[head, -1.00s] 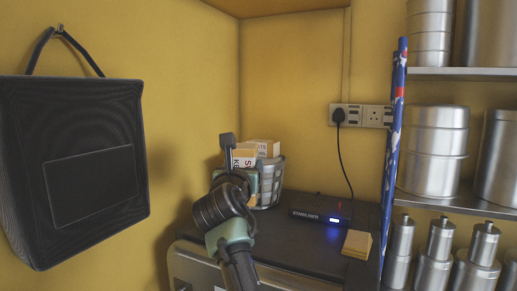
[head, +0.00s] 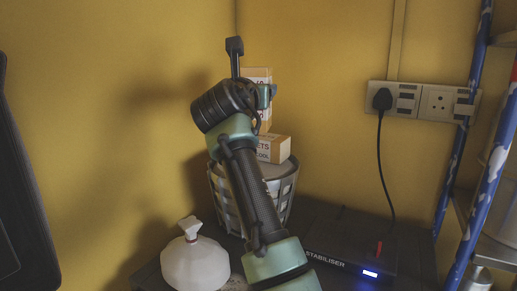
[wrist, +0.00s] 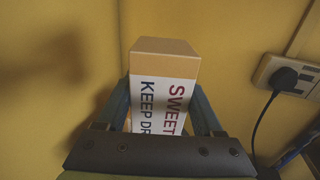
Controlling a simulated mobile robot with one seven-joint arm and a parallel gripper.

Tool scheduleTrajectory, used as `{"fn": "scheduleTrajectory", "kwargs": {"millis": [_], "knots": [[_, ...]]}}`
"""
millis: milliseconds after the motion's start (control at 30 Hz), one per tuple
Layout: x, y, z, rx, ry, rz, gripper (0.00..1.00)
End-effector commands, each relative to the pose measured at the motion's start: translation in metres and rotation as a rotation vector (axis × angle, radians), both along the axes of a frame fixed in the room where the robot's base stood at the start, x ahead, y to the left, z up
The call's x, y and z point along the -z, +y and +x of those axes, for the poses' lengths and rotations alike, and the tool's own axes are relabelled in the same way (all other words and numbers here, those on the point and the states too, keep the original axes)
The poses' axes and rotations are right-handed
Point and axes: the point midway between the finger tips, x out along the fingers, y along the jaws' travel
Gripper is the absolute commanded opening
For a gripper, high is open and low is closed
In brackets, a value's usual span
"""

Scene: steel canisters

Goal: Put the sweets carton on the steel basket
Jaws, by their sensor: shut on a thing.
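The sweets carton (wrist: 160,60), tan with a white label reading "SWEET" and "KEEP DR", is between my gripper's fingers in the wrist view. My gripper (wrist: 160,92) is shut on it. In the head view the held carton (head: 257,76) is raised above the steel basket (head: 218,190), partly hidden behind my gripper (head: 268,94). The basket is a grey lattice tub at the back of the dark top, partly covered by my arm. A second carton (head: 272,149), its label ending in "ETS" and "COOL", sits at the basket's top, below the held one.
Walls close in behind and left. Blue shelf posts (head: 465,150) stand at right.

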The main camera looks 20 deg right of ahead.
Motion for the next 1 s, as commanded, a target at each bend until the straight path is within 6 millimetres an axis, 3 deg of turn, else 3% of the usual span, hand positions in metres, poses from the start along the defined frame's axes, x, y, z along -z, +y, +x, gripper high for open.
{"fn": "scheduleTrajectory", "kwargs": {"millis": [700,1000], "knots": [[0.089,0.000,0.000,0.000,0.001,0.002,0.00],[0.096,0.000,0.000,-0.001,-0.003,-0.001,0.00]]}}
